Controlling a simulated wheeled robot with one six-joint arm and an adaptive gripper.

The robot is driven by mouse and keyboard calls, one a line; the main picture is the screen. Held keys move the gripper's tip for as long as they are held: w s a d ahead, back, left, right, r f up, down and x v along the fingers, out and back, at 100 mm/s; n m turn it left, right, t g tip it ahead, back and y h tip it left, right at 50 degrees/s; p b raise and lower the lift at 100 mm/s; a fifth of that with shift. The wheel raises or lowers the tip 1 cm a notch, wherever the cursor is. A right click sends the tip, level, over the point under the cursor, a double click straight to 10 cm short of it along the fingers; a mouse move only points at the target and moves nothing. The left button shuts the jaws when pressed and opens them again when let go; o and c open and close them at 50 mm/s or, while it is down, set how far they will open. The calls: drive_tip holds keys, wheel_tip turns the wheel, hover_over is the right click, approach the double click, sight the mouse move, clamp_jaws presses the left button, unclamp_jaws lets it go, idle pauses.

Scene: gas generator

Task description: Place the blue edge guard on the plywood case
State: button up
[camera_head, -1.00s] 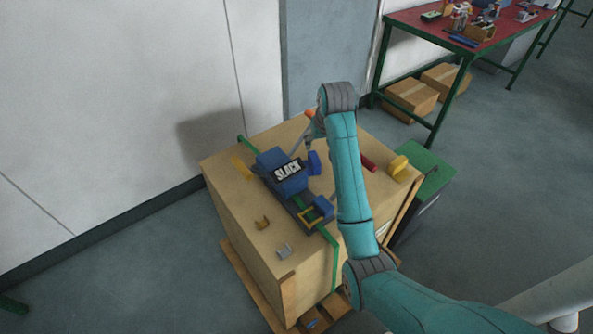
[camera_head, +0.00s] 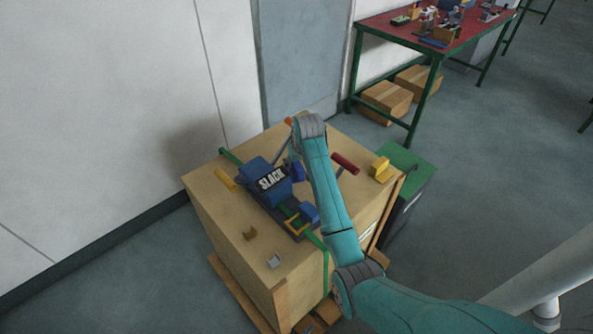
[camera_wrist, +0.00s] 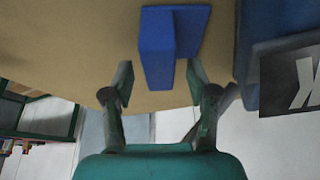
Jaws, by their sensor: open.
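The blue edge guard (camera_head: 297,172) sits on the plywood case (camera_head: 213,196), just right of the blue tensioner body marked SLACK (camera_head: 271,179). In the wrist view the guard (camera_wrist: 157,50) is an angled blue piece with an upright flange and a flat flange. My gripper (camera_wrist: 160,75) is open, its two fingertips on either side of the upright flange with visible gaps. In the head view my wrist and forearm hide most of the gripper and part of the guard. A green strap (camera_head: 318,241) runs across the case top through the tensioner.
On the case top lie a yellow guard (camera_head: 382,169), a red-handled tool (camera_head: 345,163), a yellow strip (camera_head: 224,179), a brown clip (camera_head: 250,233) and a grey clip (camera_head: 274,261). A green-topped box (camera_head: 412,166) stands at right. A red-topped bench (camera_head: 385,32) is behind.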

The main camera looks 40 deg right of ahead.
sight(300, 169)
drive_tip(key=shift+w+d+f, duration=0.1)
drive_tip(key=shift+w+f, duration=0.1)
drive_tip(key=shift+f, duration=0.25)
clamp_jaws()
drive_tip(key=shift+r, duration=0.5)
drive_tip(key=shift+s+r, duration=0.15)
drive_tip(key=s, duration=0.1)
drive_tip(key=s+a, duration=0.1)
drive_tip(key=s, duration=0.1)
drive_tip(key=shift+s+a, duration=0.2)
wheel_tip(300, 169, up, 14)
